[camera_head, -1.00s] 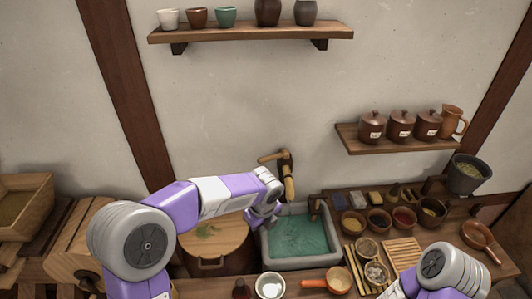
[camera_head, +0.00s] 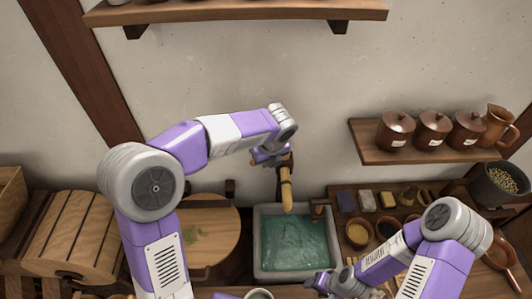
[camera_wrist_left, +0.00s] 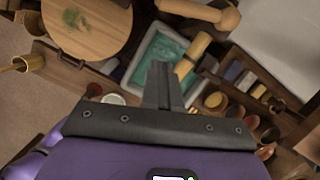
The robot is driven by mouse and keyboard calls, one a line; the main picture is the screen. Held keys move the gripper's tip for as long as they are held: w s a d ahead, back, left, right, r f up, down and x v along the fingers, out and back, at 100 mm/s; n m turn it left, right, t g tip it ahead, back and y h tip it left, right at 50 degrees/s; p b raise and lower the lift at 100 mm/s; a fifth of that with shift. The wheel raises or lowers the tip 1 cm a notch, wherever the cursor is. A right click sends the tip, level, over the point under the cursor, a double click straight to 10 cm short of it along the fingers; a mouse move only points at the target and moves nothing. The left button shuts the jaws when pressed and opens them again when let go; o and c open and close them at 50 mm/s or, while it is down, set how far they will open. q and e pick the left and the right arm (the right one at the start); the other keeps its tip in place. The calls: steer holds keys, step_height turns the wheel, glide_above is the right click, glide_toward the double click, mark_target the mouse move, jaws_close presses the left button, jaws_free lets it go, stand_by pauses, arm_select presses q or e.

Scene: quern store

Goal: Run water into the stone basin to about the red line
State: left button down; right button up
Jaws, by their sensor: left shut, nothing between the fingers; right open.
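The grey stone basin (camera_head: 258,245) holds teal water (camera_head: 295,240) and stands below the wall. I cannot make out a red line on it. A wooden spout (camera_head: 286,190) points down over its back edge; no stream of water is visible from it. My left gripper (camera_head: 268,158) is at the spout's upper left, shut and empty, and hides the tap's handle in the head view. The left wrist view shows the shut fingers (camera_wrist_left: 163,85) in front of the basin (camera_wrist_left: 118,73) and beside the spout (camera_wrist_left: 195,55). My right gripper (camera_head: 325,284) is open, low in front of the basin.
A round wooden lid (camera_head: 210,225) lies left of the basin. Small bowls (camera_head: 358,232) and blocks (camera_head: 367,201) crowd the counter at right. A shelf (camera_head: 400,156) with lidded jars and a jug hangs above them.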

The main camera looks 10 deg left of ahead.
arm_select(q)
steer(key=w+a+f, duration=0.4)
steer(key=w+f, duration=0.1)
steer(key=f, duration=0.3)
steer(key=shift+f, duration=0.35)
steer(key=shift+w, duration=0.1)
